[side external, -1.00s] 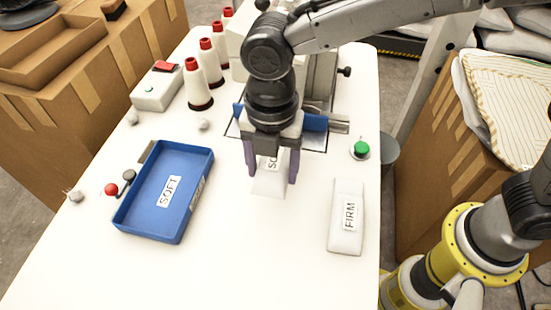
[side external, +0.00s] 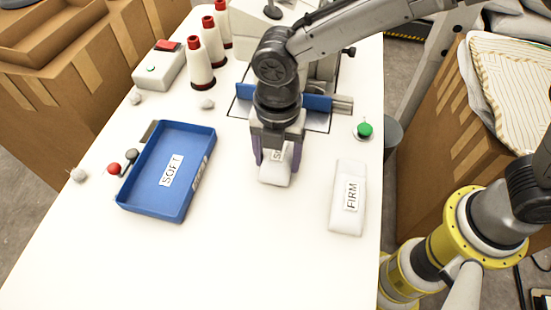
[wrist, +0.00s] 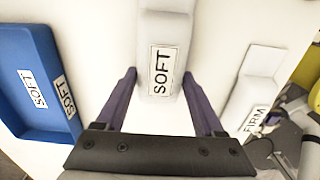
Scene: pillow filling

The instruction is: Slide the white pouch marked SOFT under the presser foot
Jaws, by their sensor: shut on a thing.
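The white pouch marked SOFT (side external: 275,177) is in my gripper (side external: 274,163), just in front of the sewing plate (side external: 316,121). The pouch's far end runs past the top of the wrist view. The presser foot is hidden behind my arm. I cannot tell if the pouch touches the table.
The blue tray marked SOFT (side external: 136,206) is on the left. A white pouch marked FIRM (side external: 347,218) lies to the right, near a green button (side external: 364,130). Blue guides (side external: 317,103) flank the plate. Thread cones (side external: 200,68) stand back left. The front table is clear.

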